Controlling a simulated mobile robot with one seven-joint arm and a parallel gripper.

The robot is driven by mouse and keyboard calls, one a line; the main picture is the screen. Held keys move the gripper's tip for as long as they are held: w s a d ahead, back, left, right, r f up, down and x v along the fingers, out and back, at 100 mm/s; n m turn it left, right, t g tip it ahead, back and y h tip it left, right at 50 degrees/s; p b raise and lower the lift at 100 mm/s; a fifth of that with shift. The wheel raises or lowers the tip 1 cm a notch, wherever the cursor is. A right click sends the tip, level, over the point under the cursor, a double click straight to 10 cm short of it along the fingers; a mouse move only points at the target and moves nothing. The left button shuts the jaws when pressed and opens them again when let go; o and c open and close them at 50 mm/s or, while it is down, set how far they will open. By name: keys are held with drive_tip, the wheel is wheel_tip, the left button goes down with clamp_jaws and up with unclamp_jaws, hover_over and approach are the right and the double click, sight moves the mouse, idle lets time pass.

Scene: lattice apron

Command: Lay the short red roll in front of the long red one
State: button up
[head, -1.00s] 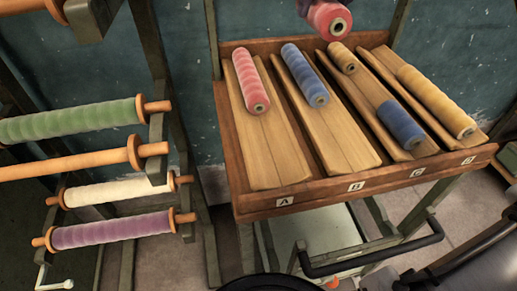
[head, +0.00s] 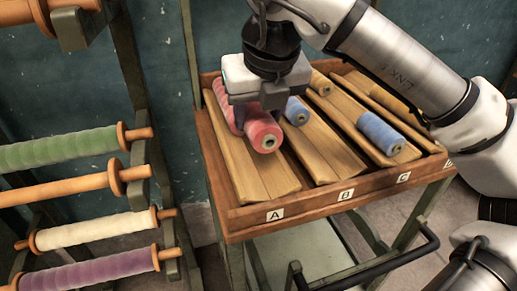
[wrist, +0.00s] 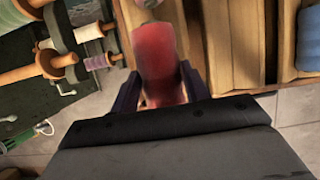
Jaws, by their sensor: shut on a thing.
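My gripper (head: 262,112) is shut on the short red roll (head: 264,136) above the tilted rack. The held roll's end with its core hole faces the front. In the wrist view the short red roll (wrist: 158,58) sits between the two dark fingers of my gripper (wrist: 160,92). The long red roll (head: 222,104) lies in lane A, mostly hidden behind my gripper. The held roll appears just in front and to the right of it, towards the lane A and B divide. I cannot tell whether it touches the boards.
The wooden rack (head: 235,222) has lanes labelled A, B and C in view. Blue rolls (head: 296,111) (head: 382,134) and yellow rolls (head: 321,84) lie in the other lanes. The front of lane A is bare. A spool stand with a green roll (head: 60,150) is at the left.

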wheel_tip(320, 180, down, 7)
drive_tip(key=shift+f, duration=0.15)
idle(0.4)
drive_tip(key=shift+f+b, duration=0.4)
drive_tip(key=shift+b, duration=0.25)
drive_tip(key=o, duration=1)
drive_tip(key=shift+o, duration=0.2)
drive_tip(key=shift+r+p, duration=0.8)
drive_tip(key=shift+p, duration=0.05)
drive_tip(key=v, duration=1.1)
drive_tip(key=shift+s+r+b, duration=0.1)
drive_tip(key=shift+s+b, duration=0.15)
drive_tip(key=shift+b, duration=0.1)
